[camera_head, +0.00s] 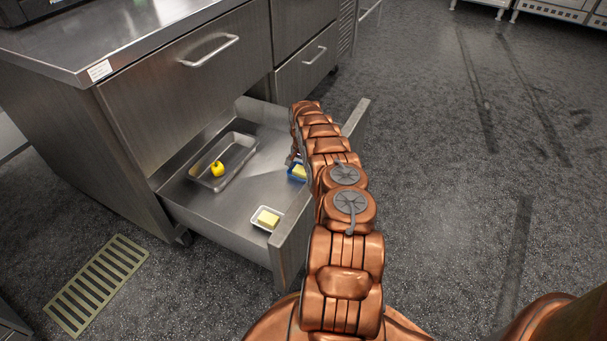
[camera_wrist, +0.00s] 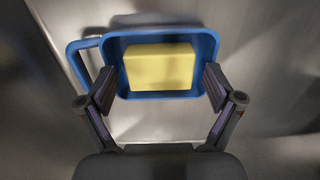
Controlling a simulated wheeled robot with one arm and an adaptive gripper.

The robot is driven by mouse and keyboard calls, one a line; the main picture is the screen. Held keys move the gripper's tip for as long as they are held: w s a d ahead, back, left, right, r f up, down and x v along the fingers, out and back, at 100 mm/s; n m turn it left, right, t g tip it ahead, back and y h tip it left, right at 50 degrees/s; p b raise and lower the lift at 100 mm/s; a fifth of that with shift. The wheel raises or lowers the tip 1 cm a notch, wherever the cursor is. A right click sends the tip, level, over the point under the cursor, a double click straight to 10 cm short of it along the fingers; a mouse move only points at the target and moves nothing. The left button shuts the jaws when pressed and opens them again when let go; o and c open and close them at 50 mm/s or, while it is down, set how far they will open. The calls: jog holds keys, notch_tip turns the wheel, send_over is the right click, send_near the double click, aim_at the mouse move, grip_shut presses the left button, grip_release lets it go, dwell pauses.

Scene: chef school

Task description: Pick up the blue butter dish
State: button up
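The blue butter dish (camera_wrist: 160,95) is a small blue tray with a handle on its left, holding a yellow block of butter (camera_wrist: 160,66). It lies in the open drawer. In the head view the dish (camera_head: 291,178) is partly hidden by my copper-coloured arm. My gripper (camera_wrist: 159,88) is open, with one finger at the left side and one at the right side of the dish. The fingertips overlap the dish's side rims in the wrist view; I cannot tell whether they touch. In the head view the gripper is mostly hidden by my arm.
The pulled-out steel drawer (camera_head: 222,208) also holds a metal pan (camera_head: 238,160) with a yellow fruit-like item (camera_head: 217,169) and a white dish (camera_head: 256,222) with butter. The drawer's front wall (camera_head: 291,247) runs below my arm. Open floor lies to the right.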

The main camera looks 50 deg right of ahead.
jog(key=c, duration=1.1)
jog(key=shift+r, duration=0.15)
